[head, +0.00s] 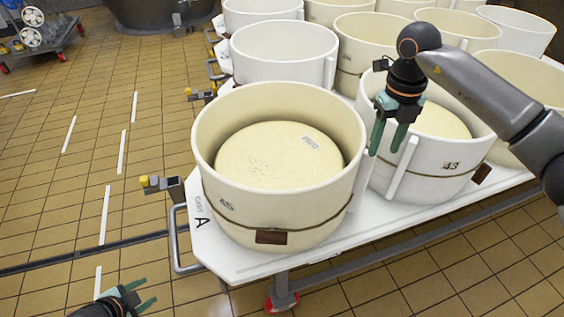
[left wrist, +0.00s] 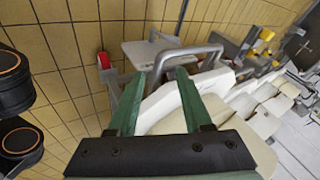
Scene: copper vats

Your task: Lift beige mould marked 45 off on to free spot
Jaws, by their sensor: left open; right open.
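The beige mould marked 45 (head: 222,203) stands upright at the near left corner of the white cart (head: 222,257), with a pale cheese (head: 275,157) inside and a dark band and tag around its outside. My right gripper (head: 385,152) is open and empty, pointing down just right of the mould, over the gap beside the white mould marked 43 (head: 430,188). My left gripper (head: 148,296) is open and empty, low over the floor to the left of the cart. In the left wrist view its green fingers (left wrist: 155,95) are spread, with the cart's corner beyond them.
Several white and beige moulds, such as an empty white one (head: 285,50), crowd the cart behind. A metal handle (head: 180,240) and yellow-tipped latches (head: 150,182) stick out from the cart's left side. Tiled floor (head: 75,190) on the left is open.

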